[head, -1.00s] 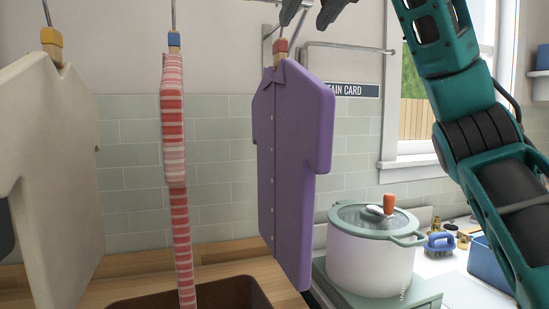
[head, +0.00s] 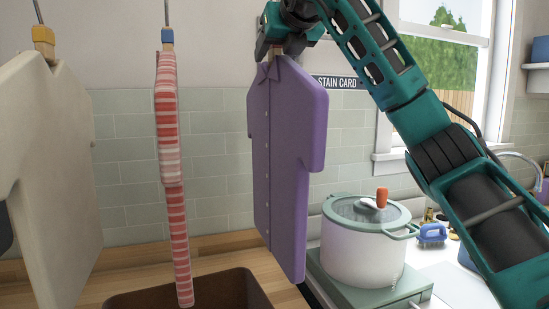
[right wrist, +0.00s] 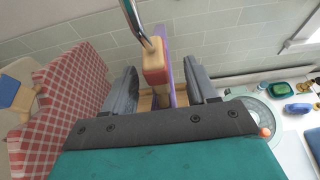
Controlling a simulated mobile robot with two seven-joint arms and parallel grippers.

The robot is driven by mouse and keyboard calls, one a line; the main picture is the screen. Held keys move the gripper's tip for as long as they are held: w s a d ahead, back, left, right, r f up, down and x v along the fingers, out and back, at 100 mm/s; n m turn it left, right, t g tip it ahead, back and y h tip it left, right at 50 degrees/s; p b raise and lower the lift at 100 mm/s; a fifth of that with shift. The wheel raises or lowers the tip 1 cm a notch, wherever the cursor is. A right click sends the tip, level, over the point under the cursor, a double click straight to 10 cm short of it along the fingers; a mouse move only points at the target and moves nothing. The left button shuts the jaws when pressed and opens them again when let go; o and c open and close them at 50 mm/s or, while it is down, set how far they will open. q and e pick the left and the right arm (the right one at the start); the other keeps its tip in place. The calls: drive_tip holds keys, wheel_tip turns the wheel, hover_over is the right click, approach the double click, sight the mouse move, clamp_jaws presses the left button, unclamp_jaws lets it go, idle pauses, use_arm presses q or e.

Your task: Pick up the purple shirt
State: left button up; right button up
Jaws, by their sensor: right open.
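The purple shirt (head: 288,150) hangs upright from a hanger in the middle of the head view. My right gripper (head: 280,48) is at the top of the shirt, at the hanger's neck. In the right wrist view the gripper's two fingers (right wrist: 160,78) stand apart, one on each side of the hanger's red and wooden block (right wrist: 154,62). The fingers do not appear closed on it. A thin purple strip of the shirt (right wrist: 166,72) shows behind the block. My left gripper is not in view.
A red-striped towel-like garment (head: 169,130) and a cream shirt (head: 45,170) hang to the left. A brown bin (head: 232,290) is below. A white pot (head: 362,245) stands to the right on a green base. A window (head: 450,60) is behind my right arm.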

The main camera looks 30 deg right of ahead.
clamp_jaws()
idle(0.5)
